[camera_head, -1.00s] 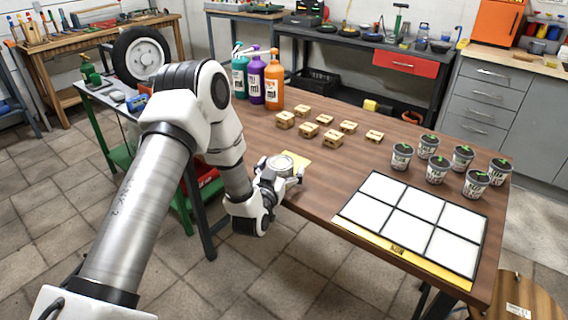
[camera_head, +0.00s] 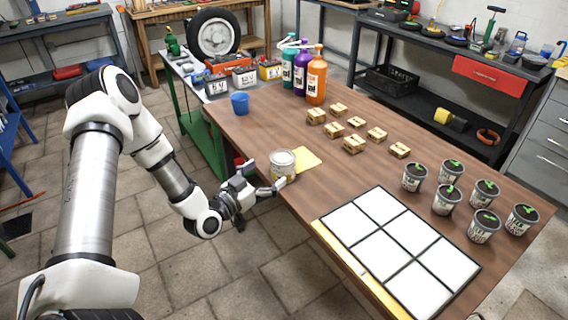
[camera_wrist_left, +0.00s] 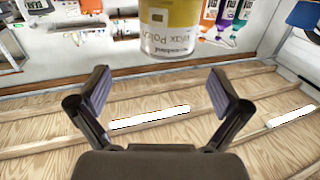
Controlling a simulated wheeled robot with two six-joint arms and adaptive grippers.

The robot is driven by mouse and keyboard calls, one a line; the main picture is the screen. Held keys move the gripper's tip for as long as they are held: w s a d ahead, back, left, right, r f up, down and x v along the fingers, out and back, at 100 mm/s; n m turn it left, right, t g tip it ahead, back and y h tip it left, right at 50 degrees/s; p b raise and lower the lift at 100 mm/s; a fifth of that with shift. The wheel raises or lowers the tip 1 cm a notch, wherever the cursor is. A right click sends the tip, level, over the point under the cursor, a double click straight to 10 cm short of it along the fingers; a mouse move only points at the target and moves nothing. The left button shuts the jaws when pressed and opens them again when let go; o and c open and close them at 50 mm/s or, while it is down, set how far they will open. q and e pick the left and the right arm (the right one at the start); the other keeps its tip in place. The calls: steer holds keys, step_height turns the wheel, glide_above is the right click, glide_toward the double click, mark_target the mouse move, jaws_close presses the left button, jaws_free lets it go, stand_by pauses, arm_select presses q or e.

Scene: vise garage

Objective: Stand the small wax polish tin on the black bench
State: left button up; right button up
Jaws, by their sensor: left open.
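The wax polish tin (camera_head: 282,166), a small round tin with a yellowish label and grey lid, stands at the near left edge of the brown wooden table, beside a yellow card. My left gripper (camera_head: 262,180) is open and empty at the table edge, its fingers pointing toward the tin. In the left wrist view the tin (camera_wrist_left: 170,32) appears upside down, just beyond the spread fingertips of the gripper (camera_wrist_left: 160,92). A black bench (camera_head: 420,62) with a red drawer stands at the back right. My right gripper is not in view.
On the table (camera_head: 265,130) are several small wooden blocks (camera_head: 354,144), several potted plants (camera_head: 447,198), a white-panelled grid (camera_head: 395,250), a blue cup (camera_head: 240,104) and three bottles (camera_head: 316,80). A wheel (camera_head: 213,34) stands on the green-legged bench behind.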

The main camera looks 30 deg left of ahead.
mark_target(282, 156)
arm_select(q)
steer(key=w, duration=0.3)
steer(key=shift+a+f, duration=0.1)
steer(key=shift+a, duration=0.2)
steer(key=w, duration=0.4)
steer(key=shift+w+d, duration=0.3)
steer(key=shift+w, duration=0.05)
steer(key=shift+w+r, duration=0.15)
steer(key=shift+r, duration=0.05)
steer(key=shift+a+f, duration=0.1)
steer(key=shift+a, duration=0.05)
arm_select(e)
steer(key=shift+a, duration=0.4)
arm_select(q)
steer(key=c, duration=1.6)
steer(key=shift+o, duration=0.2)
